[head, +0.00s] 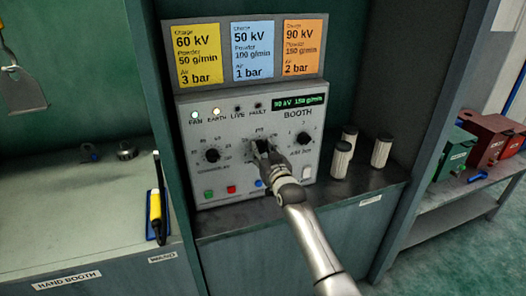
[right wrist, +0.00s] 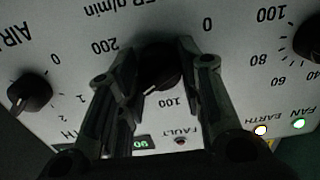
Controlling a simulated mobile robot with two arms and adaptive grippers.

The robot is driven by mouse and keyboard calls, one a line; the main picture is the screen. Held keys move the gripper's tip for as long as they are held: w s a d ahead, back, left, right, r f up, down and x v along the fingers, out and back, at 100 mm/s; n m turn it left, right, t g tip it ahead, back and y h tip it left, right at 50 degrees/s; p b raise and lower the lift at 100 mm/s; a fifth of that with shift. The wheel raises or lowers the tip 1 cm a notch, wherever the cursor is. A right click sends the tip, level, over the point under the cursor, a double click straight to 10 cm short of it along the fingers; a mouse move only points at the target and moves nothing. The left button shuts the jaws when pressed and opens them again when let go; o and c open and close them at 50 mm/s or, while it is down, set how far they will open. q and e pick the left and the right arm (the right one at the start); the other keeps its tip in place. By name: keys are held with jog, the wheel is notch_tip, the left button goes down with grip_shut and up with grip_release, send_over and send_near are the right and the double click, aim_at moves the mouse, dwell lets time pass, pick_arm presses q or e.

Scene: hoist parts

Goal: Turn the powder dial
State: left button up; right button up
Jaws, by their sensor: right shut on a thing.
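The powder dial is the black middle knob on the grey booth panel (head: 240,183). In the head view my right gripper (head: 262,150) reaches up to it from below and covers most of it. In the right wrist view, which is upside down, the powder dial (right wrist: 160,65) sits between the two fingers, which are shut on it. Scale marks 0, 100 and 200 show around it. The green display (head: 298,102) appears to read 90 kV 150 g/min. My left gripper is not in view.
Yellow (head: 197,55), blue (head: 253,50) and orange (head: 302,46) setting cards stand above the panel. A left knob (head: 212,155) and an air knob (head: 304,138) flank the dial. Pale ribbed cylinders (head: 342,160) stand at right. A yellow-and-black wand (head: 156,205) is at left.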

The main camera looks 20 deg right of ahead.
jog(key=shift+f, duration=0.15)
jog(key=o, duration=1.1)
jog(key=shift+c, duration=0.2)
jog(key=shift+s, duration=0.1)
jog(key=s, duration=1.1)
jog(key=shift+s+d, duration=0.2)
jog(key=shift+s, duration=0.2)
